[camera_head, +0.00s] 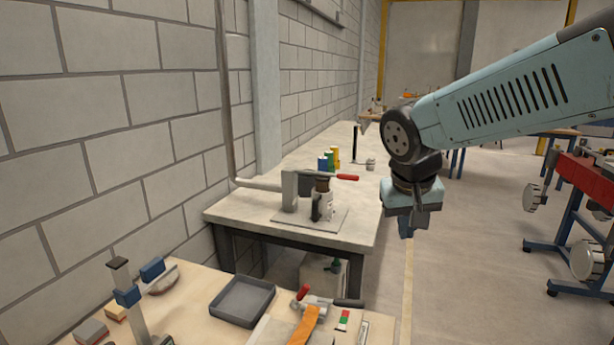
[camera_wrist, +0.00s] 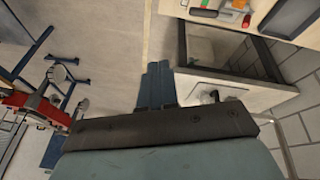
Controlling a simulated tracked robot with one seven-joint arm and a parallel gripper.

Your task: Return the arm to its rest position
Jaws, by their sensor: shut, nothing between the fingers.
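My arm reaches in from the upper right in the head view, with its light blue link over the aisle. My gripper (camera_head: 406,230) hangs at its end, pointing down, to the right of the far workbench's edge. It holds nothing. In the wrist view my gripper's two blue-grey fingers (camera_wrist: 155,84) lie together, shut, above the bare floor.
A workbench (camera_head: 370,225) with a red-handled press (camera_head: 320,200) stands left of my gripper. A nearer wooden bench (camera_head: 205,285) carries a grey tray (camera_head: 242,300) and tools. A red and blue rack (camera_head: 575,180) stands right. The aisle floor (camera_head: 470,270) is clear.

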